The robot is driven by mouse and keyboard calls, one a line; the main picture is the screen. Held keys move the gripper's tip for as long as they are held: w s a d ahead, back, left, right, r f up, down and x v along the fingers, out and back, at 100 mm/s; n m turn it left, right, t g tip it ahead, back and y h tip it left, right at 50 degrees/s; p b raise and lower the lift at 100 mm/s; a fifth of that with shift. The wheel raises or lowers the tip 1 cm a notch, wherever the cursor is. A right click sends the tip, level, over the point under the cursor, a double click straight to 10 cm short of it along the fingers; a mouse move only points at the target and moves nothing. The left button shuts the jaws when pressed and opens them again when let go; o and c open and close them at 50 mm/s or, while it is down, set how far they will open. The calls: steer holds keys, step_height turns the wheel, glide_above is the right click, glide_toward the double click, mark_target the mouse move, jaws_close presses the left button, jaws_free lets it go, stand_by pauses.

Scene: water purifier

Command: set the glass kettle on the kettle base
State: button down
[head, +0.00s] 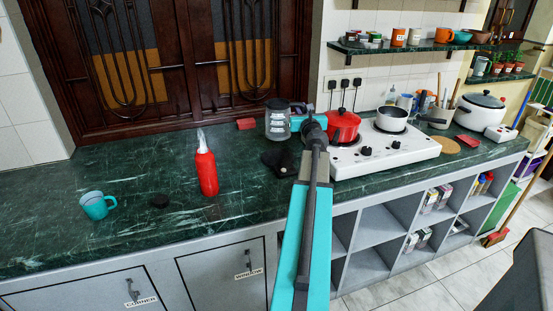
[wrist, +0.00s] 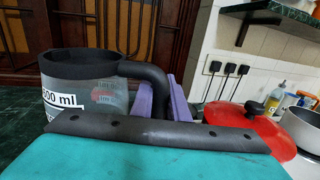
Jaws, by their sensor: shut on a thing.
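The glass kettle (head: 278,124) has a dark lid, a dark handle and clear walls. It is upright near the back of the green counter, left of the red pot. In the wrist view the kettle (wrist: 92,102) shows its volume marks on the left. My gripper (head: 304,115) comes from the front and is shut on the kettle's handle; its purple fingers (wrist: 170,98) show beside the handle in the wrist view. A flat black piece (head: 280,161), likely the kettle base, lies on the counter in front of the kettle. I cannot tell whether the kettle touches the counter.
A red pot (head: 342,127) and a white saucepan (head: 391,119) stand on the white stove (head: 385,150) to the right. A red bottle (head: 206,172) and a teal mug (head: 96,205) stand to the left. The left counter is mostly clear.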

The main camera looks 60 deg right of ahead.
step_height(320, 180, down, 6)
steer(key=b, duration=0.2)
stand_by(0.3)
steer(key=shift+f, duration=0.1)
steer(key=shift+f+b, duration=0.85)
steer(key=shift+f, duration=1.2)
steer(key=c, duration=1.7)
jaws_free()
steer(key=shift+a, duration=0.1)
steer(key=shift+r, duration=0.25)
